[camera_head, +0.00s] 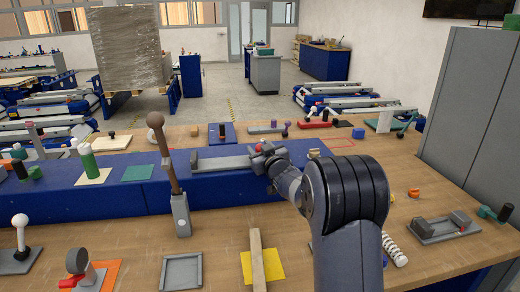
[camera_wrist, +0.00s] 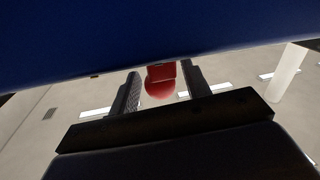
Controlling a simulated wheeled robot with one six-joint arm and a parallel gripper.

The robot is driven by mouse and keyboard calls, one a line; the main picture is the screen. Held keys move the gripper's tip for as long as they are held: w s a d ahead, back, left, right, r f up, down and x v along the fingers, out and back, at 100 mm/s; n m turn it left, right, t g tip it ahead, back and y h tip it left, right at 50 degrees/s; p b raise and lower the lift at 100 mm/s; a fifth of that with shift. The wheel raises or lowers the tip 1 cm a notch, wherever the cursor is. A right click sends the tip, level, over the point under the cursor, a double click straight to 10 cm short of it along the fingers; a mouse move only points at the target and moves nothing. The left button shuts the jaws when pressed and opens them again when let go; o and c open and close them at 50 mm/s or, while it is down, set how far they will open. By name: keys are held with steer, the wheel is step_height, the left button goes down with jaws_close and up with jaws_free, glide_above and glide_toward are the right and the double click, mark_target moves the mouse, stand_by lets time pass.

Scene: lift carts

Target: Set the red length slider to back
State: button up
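A grey slider track (camera_head: 218,163) lies on the long blue raised panel in the middle of the head view. My gripper (camera_head: 262,152) is at the track's right end, and a little red shows beside its fingers. In the wrist view a red knob (camera_wrist: 160,82), with a rounded part and a squarer part, sits between the two dark fingers of my gripper (camera_wrist: 161,90). A narrow gap shows on each side of the knob, so the gripper looks open around it. In the head view my gripper hides most of the knob.
A brown-handled lever (camera_head: 167,165) stands upright left of the track. A green bottle-like handle (camera_head: 88,161) is farther left. Behind the track are a purple-knobbed slider (camera_head: 266,128) and a red block (camera_head: 312,124). A grey cabinet (camera_head: 478,115) stands at right.

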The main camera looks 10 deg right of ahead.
jaws_close()
stand_by(0.3)
steer(key=d+p, duration=0.3)
steer(key=d, duration=0.4)
steer(key=shift+d+r, duration=0.15)
steer(key=shift+d, duration=0.55)
steer(key=shift+o, duration=0.6)
jaws_free()
steer(key=shift+s, duration=0.1)
